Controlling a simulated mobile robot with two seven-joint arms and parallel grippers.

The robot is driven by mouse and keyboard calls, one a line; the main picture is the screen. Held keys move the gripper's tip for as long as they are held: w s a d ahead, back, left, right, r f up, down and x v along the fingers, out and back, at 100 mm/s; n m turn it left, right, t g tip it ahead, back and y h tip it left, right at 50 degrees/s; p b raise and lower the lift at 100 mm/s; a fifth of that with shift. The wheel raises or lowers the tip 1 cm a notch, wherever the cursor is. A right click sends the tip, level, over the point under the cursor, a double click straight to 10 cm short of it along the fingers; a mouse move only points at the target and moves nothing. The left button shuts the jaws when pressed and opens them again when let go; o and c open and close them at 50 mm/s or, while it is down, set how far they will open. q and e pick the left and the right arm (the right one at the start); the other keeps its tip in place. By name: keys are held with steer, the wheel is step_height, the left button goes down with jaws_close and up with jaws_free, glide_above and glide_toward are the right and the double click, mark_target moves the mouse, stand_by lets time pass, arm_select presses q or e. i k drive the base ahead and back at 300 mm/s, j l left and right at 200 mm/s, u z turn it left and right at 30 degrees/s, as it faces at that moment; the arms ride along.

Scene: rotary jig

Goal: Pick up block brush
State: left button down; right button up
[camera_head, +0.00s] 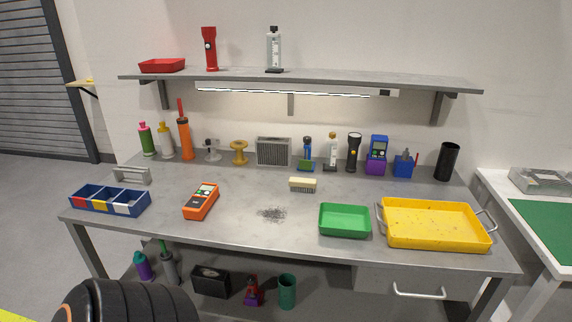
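The block brush (303,184) lies on the grey workbench, a little right of the middle. It has a pale wooden block on top and dark bristles below. Nothing touches it, and the bench around it is bare. A patch of dark shavings or debris (272,213) lies on the bench in front of it and to its left. Neither of my grippers shows in the head view.
The workbench (240,226) also bears an orange meter (201,201), a blue divided bin (109,211), a green tray (345,233) and a yellow tray (437,244). Several bottles and tools line the back. A shelf (345,79) overhangs the rear.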

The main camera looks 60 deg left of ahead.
mark_target(298, 184)
steer(key=u, duration=1.65)
steer(key=i+l, duration=0.15)
steer(key=l, duration=0.2)
steer(key=i+l+u, duration=0.1)
steer(key=l, duration=0.25)
steer(key=i+l, duration=0.25)
steer(key=l, duration=0.15)
steer(key=i+l+u, duration=0.1)
steer(key=l, duration=0.25)
steer(key=i, duration=0.05)
